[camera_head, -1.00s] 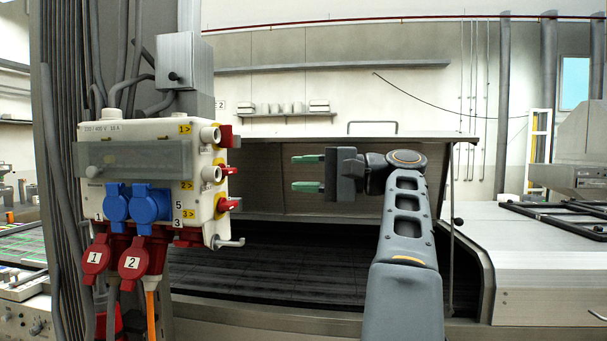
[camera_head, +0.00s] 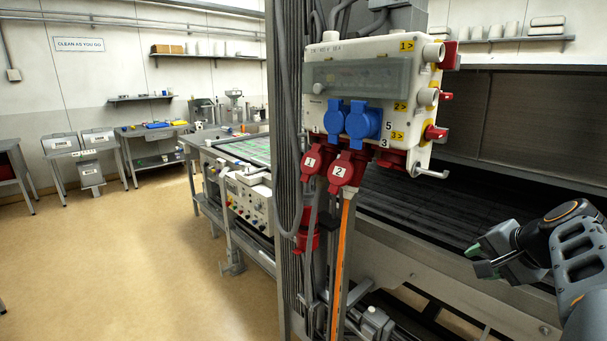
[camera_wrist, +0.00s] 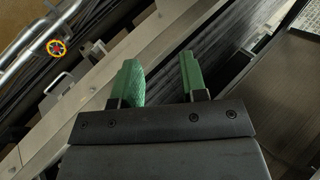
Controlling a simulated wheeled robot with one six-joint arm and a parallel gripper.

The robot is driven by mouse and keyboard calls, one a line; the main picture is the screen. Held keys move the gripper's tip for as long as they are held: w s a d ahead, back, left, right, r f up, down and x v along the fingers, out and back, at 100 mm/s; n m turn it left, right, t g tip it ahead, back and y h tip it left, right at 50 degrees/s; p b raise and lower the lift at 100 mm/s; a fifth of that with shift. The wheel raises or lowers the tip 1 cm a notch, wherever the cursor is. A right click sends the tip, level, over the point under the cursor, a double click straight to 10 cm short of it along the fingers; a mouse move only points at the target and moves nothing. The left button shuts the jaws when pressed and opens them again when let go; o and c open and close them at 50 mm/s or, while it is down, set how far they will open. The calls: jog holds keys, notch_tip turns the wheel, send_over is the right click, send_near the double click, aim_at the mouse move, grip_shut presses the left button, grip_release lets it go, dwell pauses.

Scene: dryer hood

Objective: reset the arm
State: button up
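My gripper (camera_head: 479,259) is at the lower right of the head view, in front of the dryer's front edge, with my arm coming in from the right. In the wrist view its two green fingers (camera_wrist: 160,80) stand apart with nothing between them. Beyond the fingers the wrist view shows the metal edge and the dark belt below. The gripper appears clear of any object.
A white power box (camera_head: 365,90) with blue and red plugs hangs on a post left of my gripper. The dark conveyor belt (camera_head: 420,215) runs under the hood (camera_head: 520,115). A panel with knobs (camera_head: 250,205) stands left. The tan floor (camera_head: 130,250) is open at left.

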jog(key=s+a+f+n+g, duration=0.1)
jog(key=s+a+f+n, duration=0.2)
jog(key=a+f+n, duration=0.1)
jog(key=s+a+f+n+g+h, duration=0.1)
jog(key=s+a+f+n, duration=0.2)
jog(key=a+f, duration=0.3)
jog(key=s+a+f+n+g+h, duration=0.1)
jog(key=s+a+f+n, duration=0.3)
jog(key=a, duration=0.5)
jog(key=shift+a+f+n+g, duration=0.15)
jog(key=shift+f+n+g, duration=0.25)
jog(key=shift+f+g, duration=0.15)
jog(key=shift+a, duration=0.1)
